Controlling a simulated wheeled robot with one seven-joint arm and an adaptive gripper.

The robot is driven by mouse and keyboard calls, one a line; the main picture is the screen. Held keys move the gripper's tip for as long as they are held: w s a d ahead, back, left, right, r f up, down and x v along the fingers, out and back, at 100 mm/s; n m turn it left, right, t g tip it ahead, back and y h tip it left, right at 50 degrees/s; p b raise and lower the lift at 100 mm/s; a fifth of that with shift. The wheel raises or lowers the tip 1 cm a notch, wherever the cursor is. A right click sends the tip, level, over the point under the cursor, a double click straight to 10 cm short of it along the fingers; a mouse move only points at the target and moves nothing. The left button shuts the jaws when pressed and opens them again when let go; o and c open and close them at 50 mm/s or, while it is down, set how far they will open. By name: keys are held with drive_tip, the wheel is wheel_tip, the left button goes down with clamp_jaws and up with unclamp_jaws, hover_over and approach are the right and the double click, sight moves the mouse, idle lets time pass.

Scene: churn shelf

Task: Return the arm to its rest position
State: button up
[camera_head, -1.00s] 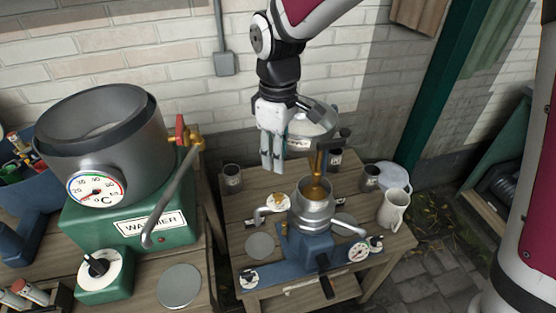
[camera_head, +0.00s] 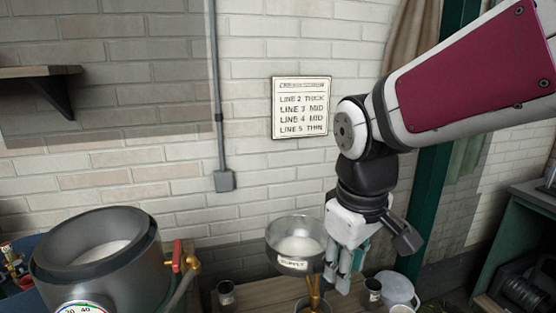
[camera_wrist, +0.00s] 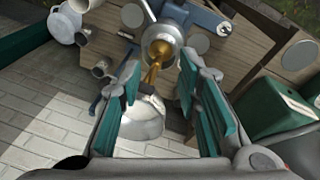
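My gripper (camera_head: 345,280) hangs pointing down at the right of the head view, in front of the brick wall, under my bent arm. In the wrist view my gripper (camera_wrist: 160,80) has its two teal-padded fingers spread wide apart, with nothing held between them. In the head view it is close to the right of the metal supply bowl (camera_head: 290,262); whether they touch I cannot tell. The wrist view shows a bowl (camera_wrist: 145,125) and a brass spout (camera_wrist: 155,70) beyond the gap between the fingers.
A large grey pot (camera_head: 140,250) with pale contents stands at lower left. A wall sign (camera_head: 300,107) lists lines. Grey cups (camera_head: 227,293) and a pale lidded container (camera_head: 397,287) stand on the wooden table. A dark shelf (camera_head: 40,72) juts out at upper left.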

drive_tip(key=s+d+r+m+t+p, duration=0.1)
drive_tip(key=s+d+r+m, duration=0.1)
drive_tip(key=s, duration=0.5)
drive_tip(key=s+d+r+m+t, duration=0.1)
drive_tip(key=s+d+m, duration=0.4)
drive_tip(key=s, duration=0.3)
drive_tip(key=shift+d+r+p, duration=0.4)
drive_tip(key=shift+d, duration=0.25)
